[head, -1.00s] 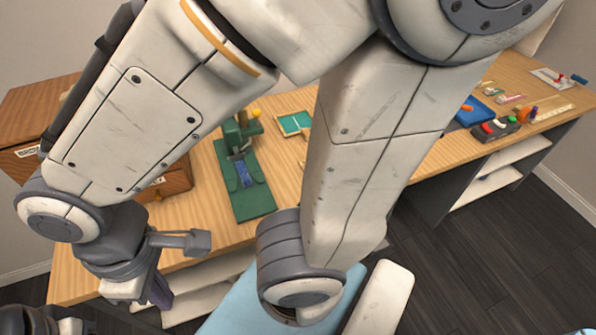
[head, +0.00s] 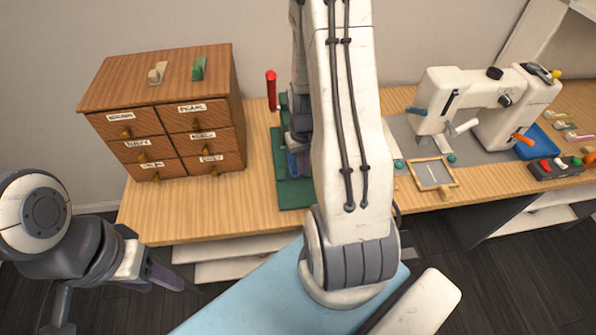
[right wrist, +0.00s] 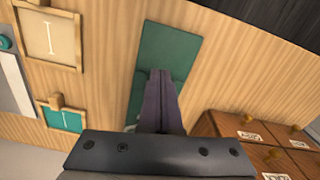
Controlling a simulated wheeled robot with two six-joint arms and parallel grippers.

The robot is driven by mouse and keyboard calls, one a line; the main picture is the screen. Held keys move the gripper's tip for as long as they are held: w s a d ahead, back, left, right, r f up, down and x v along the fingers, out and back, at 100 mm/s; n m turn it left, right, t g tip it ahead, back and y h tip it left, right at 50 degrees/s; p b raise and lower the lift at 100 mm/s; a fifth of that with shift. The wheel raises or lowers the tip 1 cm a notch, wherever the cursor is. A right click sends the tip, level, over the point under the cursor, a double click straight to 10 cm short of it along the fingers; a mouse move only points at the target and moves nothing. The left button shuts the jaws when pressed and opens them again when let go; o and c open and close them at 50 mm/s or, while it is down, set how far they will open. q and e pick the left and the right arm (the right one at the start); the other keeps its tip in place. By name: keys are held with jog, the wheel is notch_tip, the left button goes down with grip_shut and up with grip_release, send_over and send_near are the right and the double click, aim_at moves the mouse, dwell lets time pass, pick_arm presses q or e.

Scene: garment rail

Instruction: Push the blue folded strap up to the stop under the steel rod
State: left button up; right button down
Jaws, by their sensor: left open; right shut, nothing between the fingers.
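The green base plate (head: 294,194) of the fixture lies on the table, partly behind my right arm in the head view. It also shows in the right wrist view (right wrist: 167,50). My right gripper (right wrist: 161,74) is shut and empty, its fingers over this plate. In the head view its fingers (head: 297,165) are partly hidden behind my arm. I cannot make out the blue folded strap, the stop or the steel rod; my arm and gripper cover that area. My left gripper (head: 168,278) is open and empty, low in front of the table at the left.
A wooden drawer cabinet (head: 168,110) stands left of the fixture. A red upright handle (head: 271,90) rises beside the fixture. A white sewing machine (head: 485,100), a small framed tray (head: 434,174) and a control box (head: 556,167) are to the right. The table between cabinet and plate is clear.

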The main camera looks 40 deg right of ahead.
aim_at(297, 173)
notch_tip(297, 173, down, 10)
jog(key=shift+s+r+p, duration=0.1)
jog(key=shift+r+p, duration=0.1)
jog(key=shift+p, duration=0.2)
jog(key=shift+w+d+p, duration=0.25)
jog(key=shift+w+p, duration=0.05)
jog(key=shift+w, duration=0.3)
jog(key=shift+w+d+p, duration=0.2)
jog(key=shift+w+p, duration=0.05)
jog(key=shift+w, duration=0.3)
jog(key=shift+w+d+f, duration=0.15)
jog(key=shift+w+d, duration=0.2)
jog(key=shift+w, duration=0.45)
jog(key=shift+w+d, duration=0.3)
jog(key=shift+w, duration=0.55)
jog(key=shift+s, duration=0.1)
